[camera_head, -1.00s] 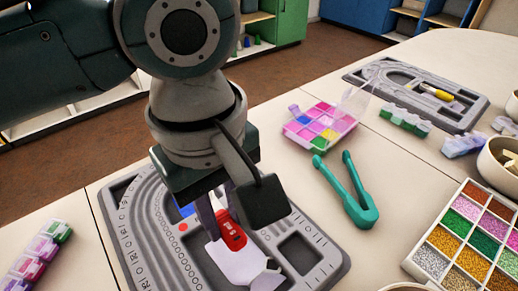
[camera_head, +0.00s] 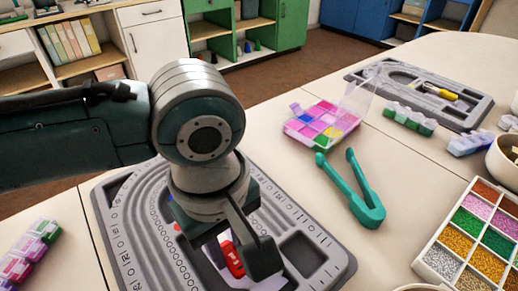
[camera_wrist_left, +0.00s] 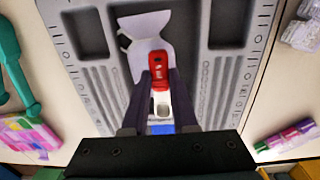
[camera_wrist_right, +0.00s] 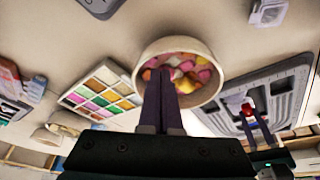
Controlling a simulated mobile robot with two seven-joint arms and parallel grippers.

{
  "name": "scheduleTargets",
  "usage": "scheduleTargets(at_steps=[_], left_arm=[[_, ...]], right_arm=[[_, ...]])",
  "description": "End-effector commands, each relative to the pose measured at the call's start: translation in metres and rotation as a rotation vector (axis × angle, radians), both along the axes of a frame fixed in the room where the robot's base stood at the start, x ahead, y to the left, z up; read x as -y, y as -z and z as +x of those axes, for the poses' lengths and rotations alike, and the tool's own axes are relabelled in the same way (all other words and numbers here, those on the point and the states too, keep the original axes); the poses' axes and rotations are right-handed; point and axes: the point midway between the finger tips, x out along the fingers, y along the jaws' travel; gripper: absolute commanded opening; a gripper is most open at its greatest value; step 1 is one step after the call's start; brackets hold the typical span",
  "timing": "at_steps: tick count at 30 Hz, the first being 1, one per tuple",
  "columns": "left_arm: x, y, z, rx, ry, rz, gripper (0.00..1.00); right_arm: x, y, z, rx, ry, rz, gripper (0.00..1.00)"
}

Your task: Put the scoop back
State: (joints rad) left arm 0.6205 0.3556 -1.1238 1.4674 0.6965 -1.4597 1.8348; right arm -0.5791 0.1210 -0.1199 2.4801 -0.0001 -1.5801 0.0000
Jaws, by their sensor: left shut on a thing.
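My left gripper (camera_wrist_left: 160,75) is shut on a red piece (camera_wrist_left: 160,68), which looks like the handle of the scoop. A pale lavender, pan-shaped part (camera_wrist_left: 149,28) reaches beyond it. I cannot tell whether the scoop touches the board. In the right wrist view, my right gripper (camera_wrist_right: 160,75) looks shut and empty, in front of a bowl (camera_wrist_right: 150,55) of pink and yellow pieces.
Green tongs (camera_head: 352,190), a bead box with an open lid (camera_head: 318,125) and a tray of coloured beads (camera_head: 478,235) lie right of the board. A second board (camera_head: 470,118) lies farther back. Small lidded boxes (camera_head: 28,255) sit at left. Bare tabletop lies between.

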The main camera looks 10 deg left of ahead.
Motion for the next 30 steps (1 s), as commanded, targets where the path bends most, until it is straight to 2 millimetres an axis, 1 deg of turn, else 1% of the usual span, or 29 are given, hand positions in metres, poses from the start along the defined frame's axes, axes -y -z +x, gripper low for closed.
scheduleTargets(at_steps=[8,9,16,22,25,28,30], left_arm=[[0.0,0.008,0.0,-0.001,0.0,0.0,0.0],[0.0,0.008,0.0,-0.001,0.001,-0.001,0.31],[0.0,0.008,0.0,0.0,0.0,0.0,0.56],[0.0,0.008,0.0,0.0,0.0,0.0,0.56],[0.0,0.004,0.001,0.001,0.0,0.001,0.56],[0.0,-0.008,0.001,0.004,0.002,0.0,0.56],[0.0,-0.024,0.0,0.001,0.001,-0.003,0.56]], right_arm=[[0.0,0.001,0.0,-0.001,0.0,0.0,0.0],[0.0,0.001,0.0,-0.001,0.0,0.0,0.0],[0.0,0.001,0.0,-0.001,0.0,0.0,0.0],[0.0,0.001,-0.001,-0.002,0.0,0.0,0.0],[0.0,0.001,-0.001,-0.002,0.0,0.0,0.0],[0.0,-0.001,-0.001,-0.002,0.0,0.001,0.0],[0.0,-0.01,-0.001,-0.002,0.0,0.001,0.0]])
